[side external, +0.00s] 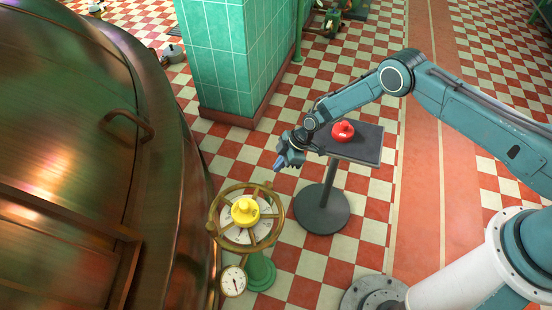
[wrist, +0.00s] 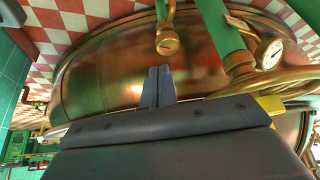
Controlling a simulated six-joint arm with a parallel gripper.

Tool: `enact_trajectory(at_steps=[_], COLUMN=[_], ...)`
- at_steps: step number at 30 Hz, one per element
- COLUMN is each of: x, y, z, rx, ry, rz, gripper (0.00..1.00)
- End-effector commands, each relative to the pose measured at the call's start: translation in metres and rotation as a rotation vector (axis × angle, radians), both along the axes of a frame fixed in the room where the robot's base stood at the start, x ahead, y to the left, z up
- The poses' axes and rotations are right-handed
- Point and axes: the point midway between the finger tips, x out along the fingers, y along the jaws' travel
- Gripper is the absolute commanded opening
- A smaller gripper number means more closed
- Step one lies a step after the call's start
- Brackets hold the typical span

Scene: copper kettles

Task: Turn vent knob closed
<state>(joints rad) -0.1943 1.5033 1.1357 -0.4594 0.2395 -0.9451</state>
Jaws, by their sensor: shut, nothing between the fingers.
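A yellow knob (side external: 245,211) sits at the centre of a spoked brass handwheel (side external: 279,213) with a pale dial face under it. A red knob-shaped piece (side external: 343,131) rests on a dark pedestal table (side external: 368,146). I cannot tell from any label which is the vent knob. My gripper (side external: 278,166) is shut and empty, in the air beyond the handwheel and left of the pedestal table. In the wrist view its fingers (wrist: 157,72) are together. A yellow corner (wrist: 272,104) and brass tubing (wrist: 240,93) show beside the gripper body, partly hidden.
A large copper kettle (side external: 70,130) fills the left side. A round gauge (side external: 233,281) and a green post (side external: 261,272) stand by the handwheel. A green tiled pillar (side external: 215,50) rises behind. A brass fitting (wrist: 167,40) shows ahead in the wrist view.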

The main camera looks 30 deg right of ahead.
Motion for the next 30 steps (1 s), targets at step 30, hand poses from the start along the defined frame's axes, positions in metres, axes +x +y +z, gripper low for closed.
enact_trajectory(at_steps=[30], x=[0.000], y=[0.000], z=[-0.068], rx=[0.000], ry=[0.001], rz=[0.000], gripper=[0.00])
